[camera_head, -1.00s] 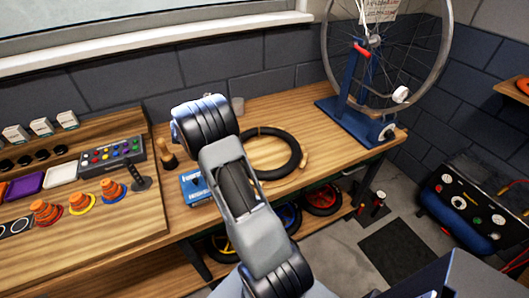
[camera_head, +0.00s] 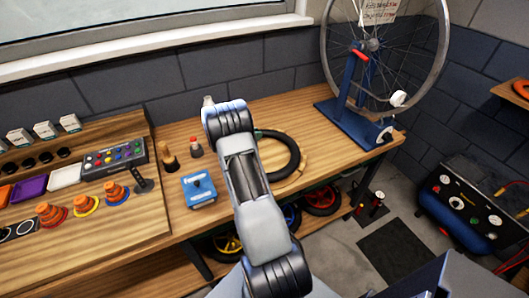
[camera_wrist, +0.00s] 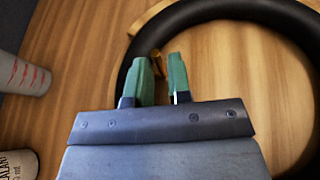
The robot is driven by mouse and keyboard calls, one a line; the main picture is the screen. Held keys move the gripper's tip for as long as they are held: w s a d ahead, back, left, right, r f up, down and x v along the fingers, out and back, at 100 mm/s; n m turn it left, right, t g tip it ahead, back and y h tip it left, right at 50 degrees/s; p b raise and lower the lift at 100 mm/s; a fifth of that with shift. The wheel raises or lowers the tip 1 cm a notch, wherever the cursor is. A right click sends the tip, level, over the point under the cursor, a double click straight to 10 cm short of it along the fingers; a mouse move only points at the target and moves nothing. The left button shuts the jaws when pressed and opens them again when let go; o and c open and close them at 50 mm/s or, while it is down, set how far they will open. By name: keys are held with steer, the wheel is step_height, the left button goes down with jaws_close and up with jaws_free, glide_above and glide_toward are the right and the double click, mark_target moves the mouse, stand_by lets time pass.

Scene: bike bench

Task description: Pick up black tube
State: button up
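The black tube (camera_head: 291,150) lies as a ring on the wooden bench, partly hidden behind my arm in the head view. In the wrist view its curved band (camera_wrist: 235,11) runs across the top and down the right side. My gripper (camera_wrist: 161,78) has two green fingers, apart with a gap between them. They are over the left part of the ring, near the band. Nothing is seen held between them. In the head view my arm hides most of the gripper, with only a bit of green showing by the tube.
A blue box (camera_head: 199,191), a red-capped bottle (camera_head: 196,148) and a wooden-handled tool (camera_head: 168,157) stand left of my arm. A cup with red marks (camera_wrist: 24,76) is at the wrist view's left. The blue wheel stand (camera_head: 352,125) is right of the tube. Small wooden pieces touch the ring's surroundings.

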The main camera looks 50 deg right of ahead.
steer(key=shift+x, duration=0.95)
steer(key=shift+c, duration=0.4)
jaws_close()
steer(key=shift+r, duration=0.15)
